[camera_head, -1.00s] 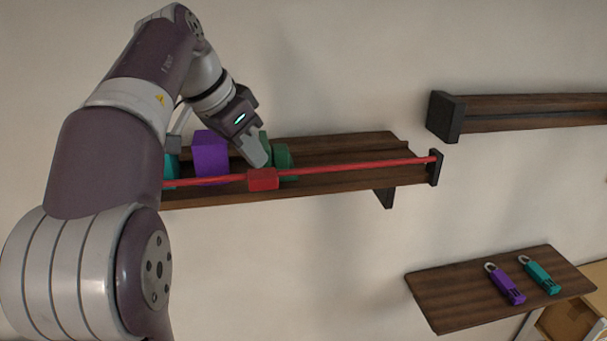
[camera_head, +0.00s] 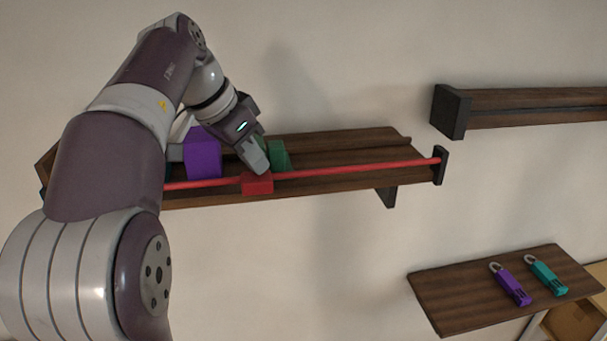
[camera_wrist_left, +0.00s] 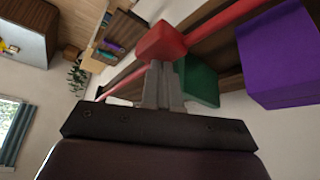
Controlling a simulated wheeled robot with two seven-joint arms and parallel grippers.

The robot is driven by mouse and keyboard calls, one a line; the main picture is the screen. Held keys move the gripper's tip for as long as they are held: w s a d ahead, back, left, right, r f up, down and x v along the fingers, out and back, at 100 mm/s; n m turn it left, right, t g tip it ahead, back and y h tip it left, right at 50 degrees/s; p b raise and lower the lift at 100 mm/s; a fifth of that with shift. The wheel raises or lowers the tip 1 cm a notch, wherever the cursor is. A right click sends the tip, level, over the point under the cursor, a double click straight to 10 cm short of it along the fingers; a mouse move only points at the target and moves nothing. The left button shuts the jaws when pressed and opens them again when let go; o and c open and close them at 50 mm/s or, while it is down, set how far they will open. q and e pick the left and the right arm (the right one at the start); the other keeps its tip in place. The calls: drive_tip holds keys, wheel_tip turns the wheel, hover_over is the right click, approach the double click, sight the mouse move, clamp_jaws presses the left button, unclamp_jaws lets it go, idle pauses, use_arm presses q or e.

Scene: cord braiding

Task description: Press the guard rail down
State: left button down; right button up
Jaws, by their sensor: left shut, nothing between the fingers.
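The guard rail is a thin red bar (camera_head: 350,166) along the front of a dark wooden wall shelf (camera_head: 340,148). A red block (camera_head: 258,184) sits on the rail as its tab. My left gripper (camera_head: 258,168) is shut and empty, with its fingertips at the top of the red block; touching or just apart is hard to tell. In the left wrist view the fingertips (camera_wrist_left: 162,72) lie against or just before the red block (camera_wrist_left: 160,42). My right gripper is not in view.
A purple block (camera_head: 202,155) and a green block (camera_head: 279,155) stand on the shelf behind the rail. An empty-looking second shelf (camera_head: 530,108) is at upper right. A lower board (camera_head: 450,290) holds a purple padlock (camera_head: 511,285) and a teal padlock (camera_head: 546,275).

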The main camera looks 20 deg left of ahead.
sight(252, 178)
use_arm(q)
drive_tip(key=shift+s+f, duration=0.35)
drive_tip(key=shift+s, duration=0.15)
drive_tip(key=shift+w+f+b, duration=0.3)
drive_tip(key=shift+f+b, duration=0.25)
drive_tip(key=shift+b, duration=0.1)
drive_tip(key=shift+s+f, duration=0.15)
drive_tip(key=shift+f, duration=0.2)
drive_tip(key=shift+f+b, duration=0.7)
drive_tip(key=shift+b, duration=0.05)
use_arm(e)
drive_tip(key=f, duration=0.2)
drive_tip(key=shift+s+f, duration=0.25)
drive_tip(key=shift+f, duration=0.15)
